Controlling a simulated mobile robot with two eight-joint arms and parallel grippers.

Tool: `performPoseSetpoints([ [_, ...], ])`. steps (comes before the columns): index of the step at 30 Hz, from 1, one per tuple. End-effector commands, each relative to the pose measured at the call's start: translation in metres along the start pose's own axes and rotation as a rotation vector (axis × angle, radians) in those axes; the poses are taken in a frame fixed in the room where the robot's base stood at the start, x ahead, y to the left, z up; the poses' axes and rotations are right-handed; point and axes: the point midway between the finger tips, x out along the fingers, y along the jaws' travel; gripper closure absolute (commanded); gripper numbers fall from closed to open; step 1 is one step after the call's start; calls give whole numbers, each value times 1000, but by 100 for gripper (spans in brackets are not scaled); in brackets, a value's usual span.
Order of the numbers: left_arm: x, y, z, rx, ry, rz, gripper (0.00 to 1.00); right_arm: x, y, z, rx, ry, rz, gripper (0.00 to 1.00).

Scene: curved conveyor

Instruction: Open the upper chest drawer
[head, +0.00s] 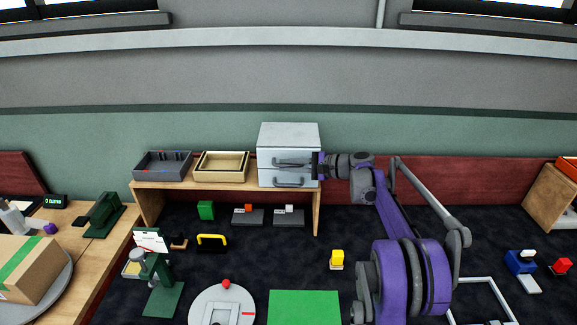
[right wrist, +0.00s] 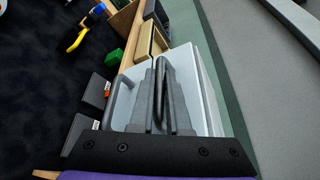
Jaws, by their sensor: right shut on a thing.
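The light grey chest (head: 289,135) stands on the right end of a wooden shelf and has two drawers. The upper drawer handle is a dark grey loop (right wrist: 161,68), seen between my fingers in the right wrist view. My right gripper (head: 296,162) reaches in from the right along the chest front and is shut on that handle; it also fills the middle of the right wrist view (right wrist: 161,98). The upper drawer looks about flush with the lower one. The lower drawer handle (head: 289,183) is free below. My left gripper is not in view.
A grey tray (head: 163,178) and a wooden tray (head: 221,180) stand left of the chest on the shelf (head: 190,186). Below are a green block (head: 206,210) and two small grey bases with a red and a white piece.

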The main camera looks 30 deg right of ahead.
Motion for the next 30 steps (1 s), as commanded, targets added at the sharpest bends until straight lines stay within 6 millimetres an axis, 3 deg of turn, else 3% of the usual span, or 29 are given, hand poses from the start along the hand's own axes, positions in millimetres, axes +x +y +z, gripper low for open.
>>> performPoseSetpoints([
  [14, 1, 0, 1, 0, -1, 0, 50, -2, 2, 3, 0, 1, 0, 100],
  [30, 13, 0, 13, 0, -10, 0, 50, -37, 63, 84, 0, 1, 0, 100],
])
